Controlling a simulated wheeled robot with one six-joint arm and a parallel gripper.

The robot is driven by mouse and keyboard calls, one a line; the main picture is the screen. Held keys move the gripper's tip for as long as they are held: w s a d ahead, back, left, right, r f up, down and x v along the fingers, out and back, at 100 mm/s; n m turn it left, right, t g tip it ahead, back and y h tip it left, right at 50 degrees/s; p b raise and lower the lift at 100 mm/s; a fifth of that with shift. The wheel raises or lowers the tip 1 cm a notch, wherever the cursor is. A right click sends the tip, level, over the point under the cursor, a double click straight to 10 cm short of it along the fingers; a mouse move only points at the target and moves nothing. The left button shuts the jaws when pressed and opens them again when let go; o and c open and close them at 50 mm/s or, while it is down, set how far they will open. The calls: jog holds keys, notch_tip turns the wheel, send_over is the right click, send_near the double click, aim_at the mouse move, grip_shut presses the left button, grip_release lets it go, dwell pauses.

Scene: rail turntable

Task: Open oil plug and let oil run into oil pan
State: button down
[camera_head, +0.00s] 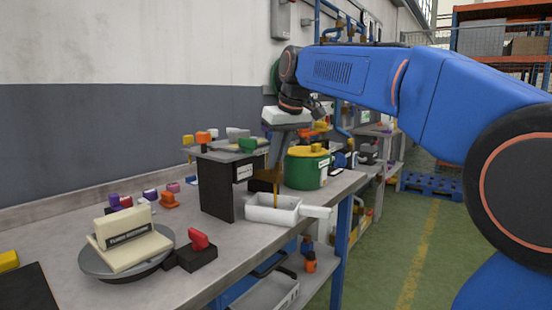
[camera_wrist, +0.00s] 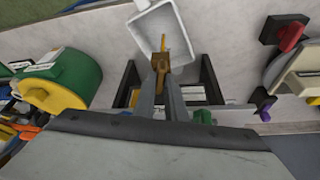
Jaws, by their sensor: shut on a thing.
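The white oil pan (camera_head: 255,214) with a handle sits on the workbench beside a black stand (camera_head: 216,188). My gripper (camera_head: 273,170) points down above the pan and is shut on a brown piece, apparently the oil plug (camera_head: 265,175). In the wrist view the brown piece (camera_wrist: 160,63) sits between my fingertips (camera_wrist: 160,76). A thin orange strand (camera_head: 275,194) runs from below the brown piece into the pan, and it also shows in the wrist view (camera_wrist: 163,42). I cannot tell whether the piece is still attached to the stand.
A green drum with a yellow lid (camera_head: 305,170) stands right behind the pan. A dark round turntable (camera_head: 122,258) with a cream block and a small black block with a red knob (camera_head: 198,247) are at the front left. Small coloured pieces lie at the wall side. The bench edge is close to the pan.

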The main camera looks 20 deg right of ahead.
jog(key=shift+n, duration=0.6)
jog(key=c, duration=2.1)
grip_release()
jog(key=v, duration=1.7)
jog(key=shift+w+d+r, duration=0.2)
jog(key=shift+d+r, duration=0.05)
jog(key=shift+d, duration=0.2)
jog(key=s+d+f+m, duration=0.1)
jog(key=s+f, duration=0.8)
jog(key=f, duration=0.6)
jog(key=s+d+f+m+h, duration=0.1)
jog(key=s+f+m, duration=0.1)
jog(key=s+f, duration=0.7)
jog(key=s+d+f+m, duration=0.1)
jog(key=s+f, duration=0.8)
jog(key=f, duration=1.3)
jog(key=shift+s+d+f+m+h, duration=0.1)
jog(key=shift+d+f+m+h, duration=0.2)
jog(key=shift+m, duration=0.3)
